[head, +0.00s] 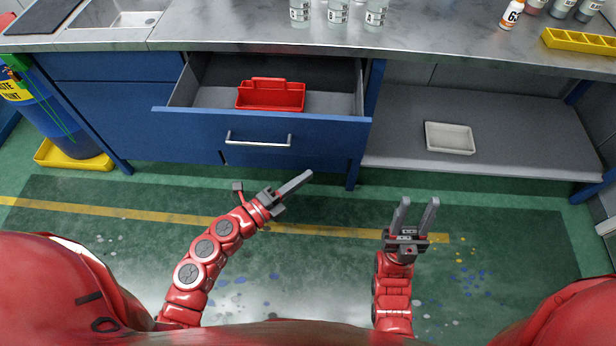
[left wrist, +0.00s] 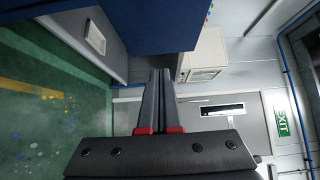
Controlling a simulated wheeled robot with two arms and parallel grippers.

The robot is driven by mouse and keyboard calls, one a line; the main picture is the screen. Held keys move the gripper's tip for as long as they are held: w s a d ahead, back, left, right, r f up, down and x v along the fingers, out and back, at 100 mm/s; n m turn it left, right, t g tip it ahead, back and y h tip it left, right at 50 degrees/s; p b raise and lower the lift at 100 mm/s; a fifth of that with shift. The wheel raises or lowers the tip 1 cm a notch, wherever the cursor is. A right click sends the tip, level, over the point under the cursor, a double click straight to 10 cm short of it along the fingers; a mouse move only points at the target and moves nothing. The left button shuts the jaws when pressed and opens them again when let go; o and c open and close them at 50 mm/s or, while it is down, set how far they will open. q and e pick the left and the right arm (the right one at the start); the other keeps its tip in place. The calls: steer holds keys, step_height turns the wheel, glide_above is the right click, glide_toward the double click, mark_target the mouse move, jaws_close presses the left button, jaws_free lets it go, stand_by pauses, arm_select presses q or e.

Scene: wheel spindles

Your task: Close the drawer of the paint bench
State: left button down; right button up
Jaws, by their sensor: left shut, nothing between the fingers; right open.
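The paint bench's blue drawer (head: 180,125) is pulled open, with a silver bar handle (head: 258,140) on its front. A red tote (head: 270,95) with a carry handle sits inside the drawer. My left gripper (head: 308,175) is shut and empty, below and to the right of the drawer handle in the head view and apart from it. It also shows in the left wrist view (left wrist: 161,72), fingers together. My right gripper (head: 418,202) is open and empty, over the floor to the right of the drawer.
The steel benchtop (head: 230,25) carries several bottles and a yellow tray (head: 580,41). A white tray (head: 449,138) lies on the grey lower shelf (head: 500,165). A blue drum (head: 50,115) stands at the left in a yellow drip tray (head: 75,159). The green floor before the bench is clear.

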mark_target(338, 142)
arm_select(q)
steer(key=shift+w+d+p, duration=0.15)
steer(key=shift+w+d, duration=0.75)
steer(key=shift+w, duration=0.65)
steer(key=shift+w+d+p, duration=0.2)
steer(key=shift+w+d, duration=0.7)
steer(key=shift+w, duration=0.65)
steer(key=shift+w+d+p, duration=0.15)
steer(key=shift+w+d, duration=0.75)
steer(key=shift+w, duration=0.65)
